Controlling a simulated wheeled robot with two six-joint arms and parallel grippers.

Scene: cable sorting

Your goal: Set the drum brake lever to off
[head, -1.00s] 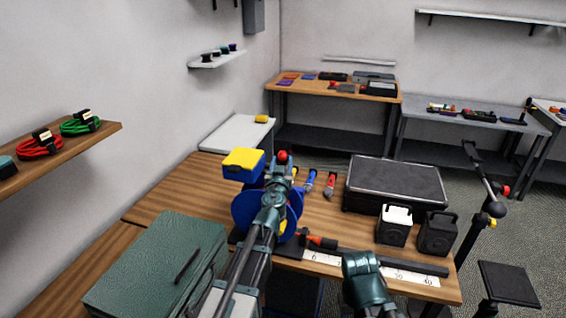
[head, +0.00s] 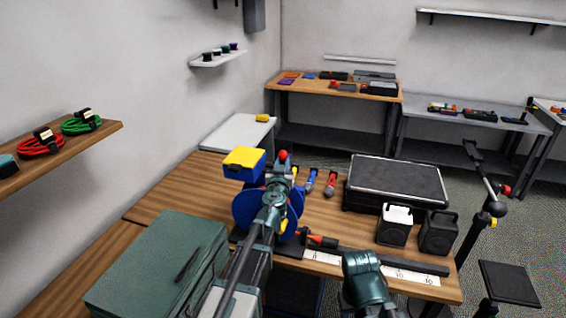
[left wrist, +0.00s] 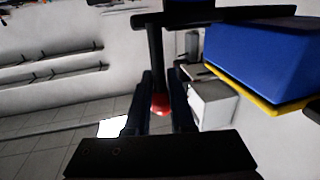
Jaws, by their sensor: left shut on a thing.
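The drum brake lever shows in the left wrist view as a dark rod (left wrist: 156,55) with a red knob (left wrist: 160,104) at its end. The red knob also shows in the head view (head: 283,155), above the blue cable drum (head: 246,211). My left gripper (head: 281,168) is shut on the lever; its two fingers (left wrist: 161,98) lie on either side of it near the knob. My left arm hides much of the drum and the lever's base. No off marking is readable. My right arm shows at the bottom, but its gripper is out of view.
A blue box with a yellow lid (head: 244,163) is close left of my left gripper. A green case (head: 155,262) lies front left.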

